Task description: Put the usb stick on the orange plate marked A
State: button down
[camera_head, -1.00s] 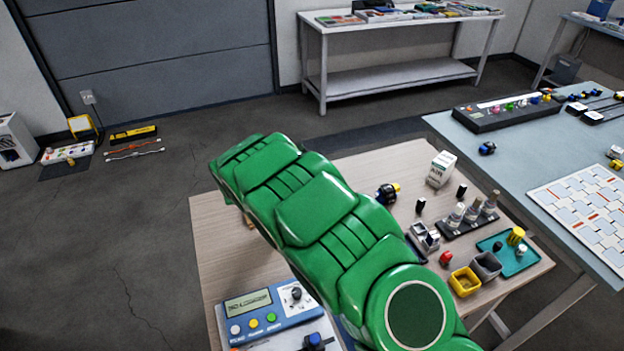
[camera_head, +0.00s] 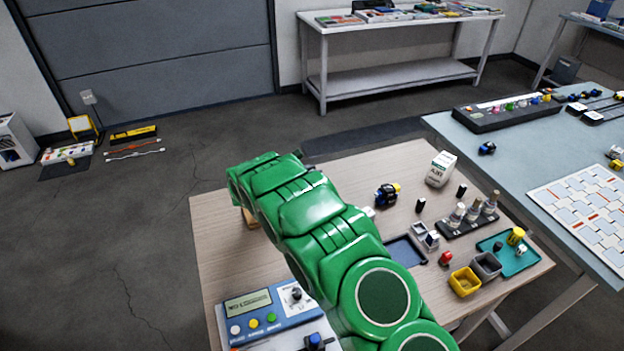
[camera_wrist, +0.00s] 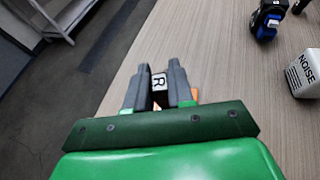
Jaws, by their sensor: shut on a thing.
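My gripper (camera_wrist: 159,85) is shut on a small dark thing with a white face marked R, which I take to be the usb stick (camera_wrist: 158,80). It shows between the two grey fingers in the wrist view; the rest of it is hidden. A small orange patch (camera_wrist: 195,95) shows just beside the right finger, low in the wrist view. An orange-brown thing (camera_head: 249,219) lies partly under my arm at the table's left edge in the head view. Either may be the orange plate, but no letter A can be read. My arm hides the gripper in the head view.
The wooden table (camera_head: 222,260) has bare room at its left. A white box (camera_head: 440,169), a blue-black device (camera_head: 387,194), a bottle rack (camera_head: 468,225), a blue tray (camera_head: 404,252) and yellow bin (camera_head: 464,282) stand right. A blue meter (camera_head: 268,310) is in front.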

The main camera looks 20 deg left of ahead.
jog(key=shift+w+a+f, duration=0.15)
jog(key=shift+f, duration=1.6)
jog(key=shift+f, duration=0.1)
jog(key=c, duration=1)
grip_release()
jog(key=shift+s+r, duration=0.2)
jog(key=shift+r, duration=0.05)
jog(key=v, duration=1.1)
jog(key=shift+s+r, duration=0.2)
jog(key=shift+s, duration=0.05)
